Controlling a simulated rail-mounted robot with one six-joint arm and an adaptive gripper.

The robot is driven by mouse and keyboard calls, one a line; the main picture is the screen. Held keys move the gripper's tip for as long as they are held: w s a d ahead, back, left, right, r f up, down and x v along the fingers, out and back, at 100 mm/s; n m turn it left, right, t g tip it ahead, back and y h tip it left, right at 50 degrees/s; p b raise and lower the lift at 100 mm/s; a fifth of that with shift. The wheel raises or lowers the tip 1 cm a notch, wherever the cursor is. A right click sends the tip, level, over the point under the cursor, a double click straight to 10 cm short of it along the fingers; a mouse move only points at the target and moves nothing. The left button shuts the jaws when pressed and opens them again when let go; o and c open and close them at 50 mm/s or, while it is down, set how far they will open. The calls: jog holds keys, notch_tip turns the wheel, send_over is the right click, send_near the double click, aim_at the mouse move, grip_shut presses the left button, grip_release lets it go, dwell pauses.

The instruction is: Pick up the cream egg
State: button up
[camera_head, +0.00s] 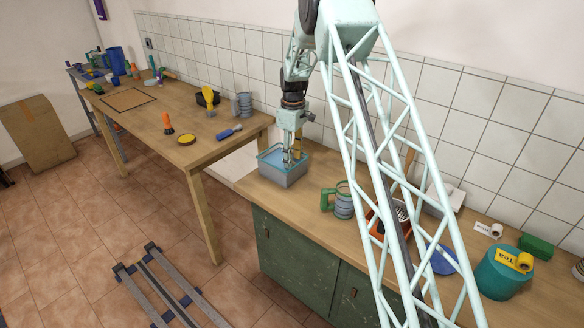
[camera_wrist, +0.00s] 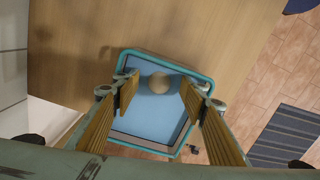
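The cream egg (camera_wrist: 159,82) lies on the blue floor of a tray (camera_wrist: 122,66) with a teal rim, near one wall of it, in the wrist view. In the head view the tray (camera_head: 285,182) is a grey box with a teal rim on the counter's left end. The egg cannot be made out there. My gripper (camera_wrist: 164,92) is open over the tray. Its two wooden-faced fingers stand wide apart, one on each side of the egg, with nothing between them that they touch. In the head view my gripper (camera_head: 291,158) points down into the tray's opening.
The counter (camera_head: 262,190) also holds a green-handled grey mug (camera_head: 343,203), an orange grater (camera_head: 378,222) and a teal canister (camera_head: 500,275) to the right. A tiled wall runs behind. A wooden table (camera_head: 150,112) with tools stands at left, beyond a gap.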

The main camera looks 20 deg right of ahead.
jog(key=shift+a+f+b, duration=0.1)
jog(key=shift+f+b, duration=0.2)
jog(key=shift+f, duration=1.75)
jog(key=shift+c, duration=0.7)
jog(key=c, duration=0.5)
